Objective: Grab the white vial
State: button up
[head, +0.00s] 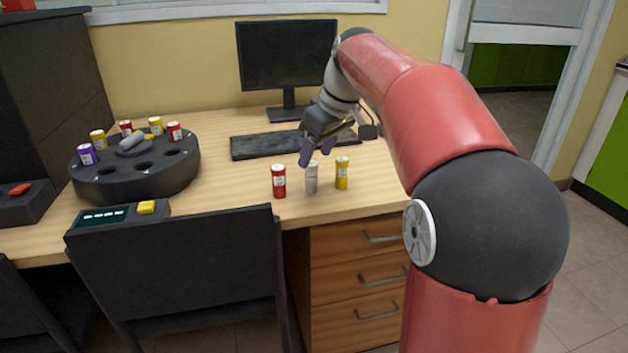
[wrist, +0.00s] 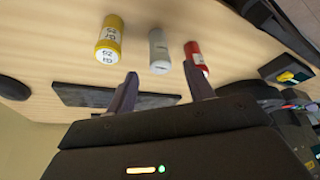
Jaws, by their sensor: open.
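The white vial (head: 311,177) stands upright on the wooden desk in the head view, between a red vial (head: 278,181) and a yellow vial (head: 342,173). My gripper (head: 316,152) is open just above and behind the white vial. In the wrist view the white vial (wrist: 159,52) lies ahead of my open fingers (wrist: 162,84), between the two fingertips and apart from them. The yellow vial (wrist: 109,38) and the red vial (wrist: 196,58) flank it there. Nothing is between the fingers.
A keyboard (head: 262,146) and a monitor (head: 286,55) are behind the vials. A dark round carousel (head: 133,186) with several coloured vials stands at the left. A small box with a yellow button (head: 146,208) is at the desk's front. The desk (head: 225,190) is clear left of the red vial.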

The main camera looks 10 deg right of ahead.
aim_at(312, 164)
jog(key=x, duration=0.4)
jog(key=shift+f, duration=0.25)
jog(key=shift+c, duration=0.3)
jog(key=c, duration=1)
